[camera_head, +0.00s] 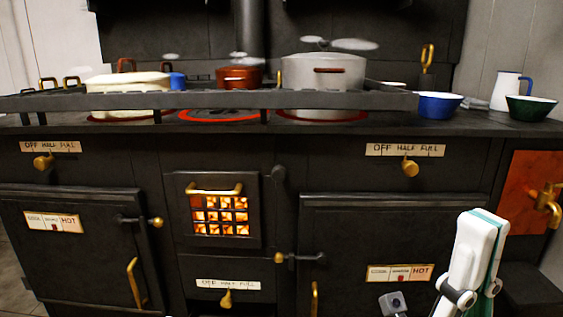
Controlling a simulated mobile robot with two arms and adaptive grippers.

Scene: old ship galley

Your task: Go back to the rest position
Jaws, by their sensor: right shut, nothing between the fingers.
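My right gripper (480,250) shows at the lower right of the head view, white with a teal strip, pointing up. It is shut and holds nothing. It is in front of the right part of a black stove (390,225), apart from the pots on top. My left gripper is not in view.
On the stove top stand a cream pot (128,83), a red-brown pot (238,77) and a large grey pot (322,72) behind a rail (220,100). A blue bowl (438,105), a white jug (508,92) and a green bowl (530,108) stand at the right. A fire glows behind a grate (219,213).

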